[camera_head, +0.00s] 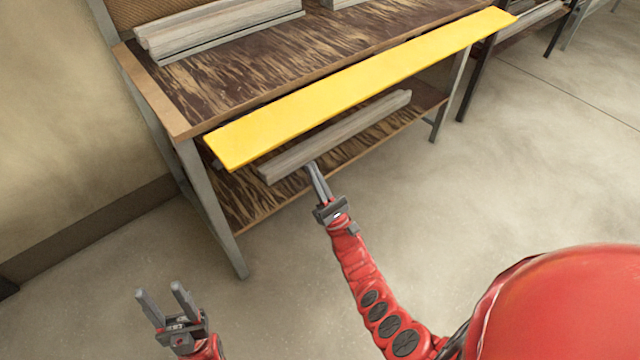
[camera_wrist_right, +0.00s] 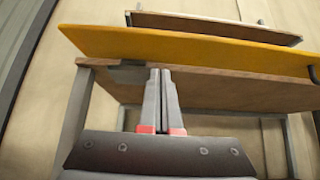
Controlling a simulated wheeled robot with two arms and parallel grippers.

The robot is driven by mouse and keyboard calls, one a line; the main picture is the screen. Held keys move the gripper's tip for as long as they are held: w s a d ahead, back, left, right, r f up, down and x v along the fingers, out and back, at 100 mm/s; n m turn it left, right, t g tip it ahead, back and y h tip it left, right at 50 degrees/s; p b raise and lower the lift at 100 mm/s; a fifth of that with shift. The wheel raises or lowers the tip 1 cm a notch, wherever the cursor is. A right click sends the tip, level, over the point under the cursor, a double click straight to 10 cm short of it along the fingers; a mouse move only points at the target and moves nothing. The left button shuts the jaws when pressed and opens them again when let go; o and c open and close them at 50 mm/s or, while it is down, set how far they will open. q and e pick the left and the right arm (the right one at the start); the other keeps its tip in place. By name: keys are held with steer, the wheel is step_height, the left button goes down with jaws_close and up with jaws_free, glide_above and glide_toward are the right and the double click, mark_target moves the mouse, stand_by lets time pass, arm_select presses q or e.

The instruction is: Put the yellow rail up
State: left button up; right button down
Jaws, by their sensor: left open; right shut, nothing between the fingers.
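The yellow rail (camera_head: 350,88) is a long flat board along the front edge of the bench in the head view, sloping slightly in the picture from lower left to upper right. In the right wrist view the yellow rail (camera_wrist_right: 190,52) crosses the upper part, in front of the bench. My right gripper (camera_head: 313,167) is shut and empty, just below the rail's front side and close to the lower shelf. In the wrist view its fingers (camera_wrist_right: 159,75) point toward the rail's underside; contact cannot be told. My left gripper (camera_head: 160,294) is open and empty, low at the left, away from the bench.
The bench top (camera_head: 215,85) has a brown streaked surface and carries grey profiles (camera_head: 215,25) at the back. Another grey profile (camera_head: 335,136) lies on the lower shelf (camera_head: 262,198). A metal bench leg (camera_head: 215,210) stands at the left. The floor in front is clear.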

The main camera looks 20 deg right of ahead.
step_height(320, 180, up, 7)
steer(key=w+p, duration=0.2)
steer(key=shift+a, duration=0.45)
steer(key=shift+w, duration=0.1)
